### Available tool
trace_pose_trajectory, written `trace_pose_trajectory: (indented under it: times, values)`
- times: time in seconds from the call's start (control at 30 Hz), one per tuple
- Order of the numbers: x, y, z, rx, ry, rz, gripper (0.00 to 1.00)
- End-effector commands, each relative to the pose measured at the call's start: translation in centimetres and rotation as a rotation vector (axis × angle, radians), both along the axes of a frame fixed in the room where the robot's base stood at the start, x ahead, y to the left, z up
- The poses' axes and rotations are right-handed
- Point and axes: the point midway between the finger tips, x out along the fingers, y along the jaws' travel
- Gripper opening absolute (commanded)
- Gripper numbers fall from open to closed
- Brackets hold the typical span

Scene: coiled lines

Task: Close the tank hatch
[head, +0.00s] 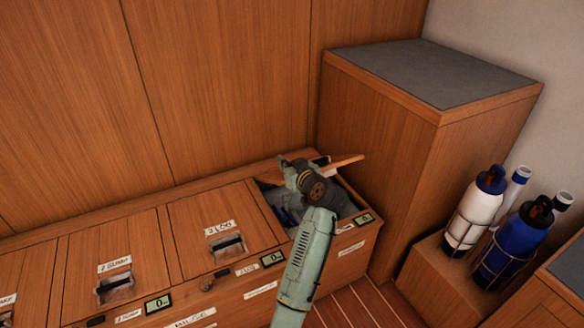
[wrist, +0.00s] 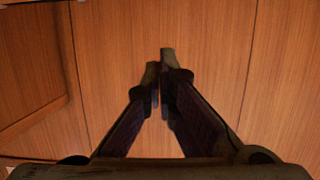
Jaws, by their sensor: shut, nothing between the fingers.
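A wooden bench (head: 158,249) runs along the wall in the head view, with lids set in its top. The lids labelled J SUMP (head: 92,250) and J LOW (head: 190,213) lie flat. At its right end is an open compartment (head: 343,197) with dark and grey contents, largely hidden by my arm. A thin wooden edge (head: 347,161) slants up behind my wrist there; I cannot tell whether it is the raised hatch. My gripper (wrist: 159,75) is shut and empty in the wrist view, facing wood panelling (wrist: 200,30). In the head view its fingers are not clear.
A tall wooden cabinet with a grey top (head: 430,72) stands right of the compartment. A white bottle (head: 474,218) and a blue bottle (head: 512,243) stand in racks farther right. Small displays (head: 158,304) line the bench's front edge. Striped floor (head: 370,303) shows below.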

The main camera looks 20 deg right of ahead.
Motion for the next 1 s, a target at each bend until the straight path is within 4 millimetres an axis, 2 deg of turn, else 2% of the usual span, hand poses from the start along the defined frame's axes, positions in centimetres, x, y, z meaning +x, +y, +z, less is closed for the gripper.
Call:
trace_pose_trajectory:
  times: [0.1,0.2,0.4,1.0]
  values:
    - [2.4,0.2,-0.6,0.001,0.002,0.002,0.00]
    - [0.9,0.0,-2.2,0.001,0.004,-0.002,0.00]
    - [-0.1,0.0,-3.6,0.000,0.001,-0.001,0.00]
    - [-0.1,0.0,-4.6,0.001,-0.012,-0.001,0.00]
